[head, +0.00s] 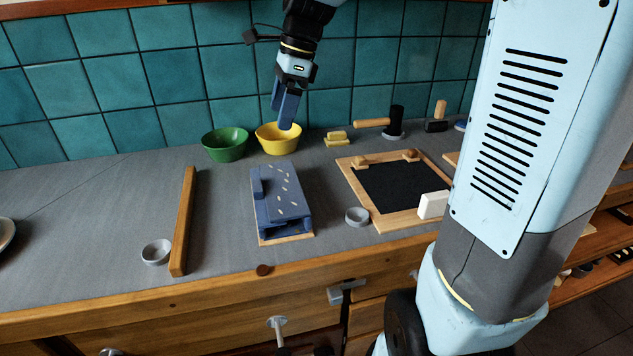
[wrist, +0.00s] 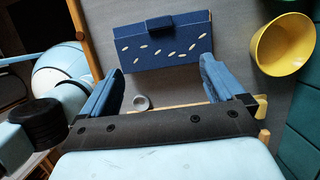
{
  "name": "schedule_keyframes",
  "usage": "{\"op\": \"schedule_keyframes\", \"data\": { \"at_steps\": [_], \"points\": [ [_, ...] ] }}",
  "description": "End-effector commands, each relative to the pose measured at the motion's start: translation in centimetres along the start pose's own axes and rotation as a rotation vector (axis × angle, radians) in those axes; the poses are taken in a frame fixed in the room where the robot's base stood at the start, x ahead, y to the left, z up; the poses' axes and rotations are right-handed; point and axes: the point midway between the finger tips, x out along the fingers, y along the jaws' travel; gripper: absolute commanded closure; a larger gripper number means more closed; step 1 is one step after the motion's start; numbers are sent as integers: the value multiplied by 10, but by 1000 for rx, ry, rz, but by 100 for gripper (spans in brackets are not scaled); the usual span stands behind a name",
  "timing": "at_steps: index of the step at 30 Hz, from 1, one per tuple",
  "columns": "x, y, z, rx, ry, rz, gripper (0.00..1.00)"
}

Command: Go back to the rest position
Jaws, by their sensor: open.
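My gripper (head: 285,105) hangs from the arm at the upper middle of the head view, above the counter and close to the yellow bowl. In the wrist view my gripper (wrist: 160,90) shows two blue fingers spread wide apart with nothing between them. The blue box with pale slots (head: 281,195) stands on the counter below and in front of the gripper. The same blue box shows in the wrist view (wrist: 165,45), beyond the fingertips.
A green bowl (head: 225,146) and yellow bowl (head: 279,140) stand near the teal tile wall. A wooden bar (head: 183,220), small grey cups (head: 156,252), a wood-framed black board (head: 436,222) and a white block (head: 433,205) lie around. The counter's left part is mostly clear.

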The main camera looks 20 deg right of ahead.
Motion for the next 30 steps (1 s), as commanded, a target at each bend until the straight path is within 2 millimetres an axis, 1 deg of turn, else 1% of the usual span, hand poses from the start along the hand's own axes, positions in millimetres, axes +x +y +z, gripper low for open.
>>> {"op": "schedule_keyframes", "data": {
  "at_steps": [4, 8, 15, 21, 27, 30],
  "points": [
    [-3, 6, -3, -43, 14, -15, 4],
    [-12, 24, -14, -188, 60, -59, 4],
    [-31, 76, -46, -600, 205, -143, 4],
    [-42, 119, -75, -942, 339, -178, 4],
    [-46, 159, -103, -1273, 477, -183, 4],
    [-45, 175, -114, -1411, 537, -175, 4]
  ]
}}
